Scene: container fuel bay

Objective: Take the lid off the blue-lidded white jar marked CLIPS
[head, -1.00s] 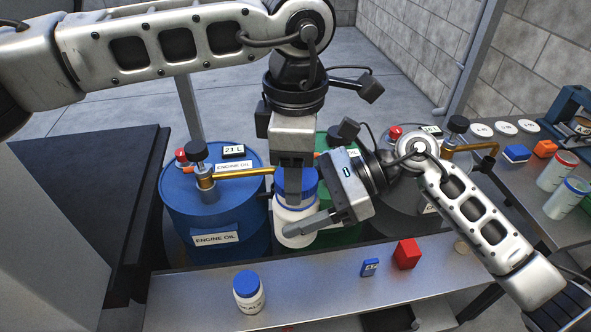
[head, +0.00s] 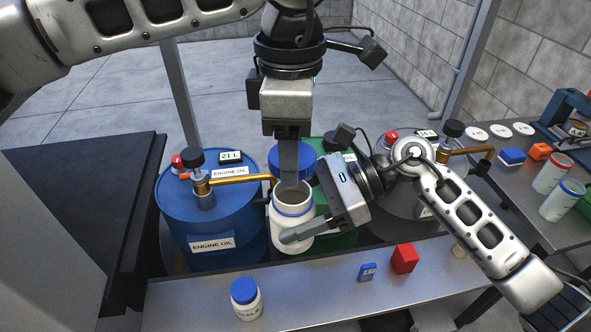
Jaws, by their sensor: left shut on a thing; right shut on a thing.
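A white jar (head: 291,212) with a blue ring at its neck stands open in the middle of the head view, its dark mouth showing. My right gripper (head: 300,228) is shut on the jar's body from the right. Its label is hidden. A blue lid (head: 278,162) is in my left gripper (head: 289,165), which is shut on it and holds it just above and behind the jar's mouth, apart from the rim. Part of the lid is hidden by the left gripper's finger.
A blue oil drum (head: 203,226) stands behind. A side table (head: 510,187) at right holds more jars.

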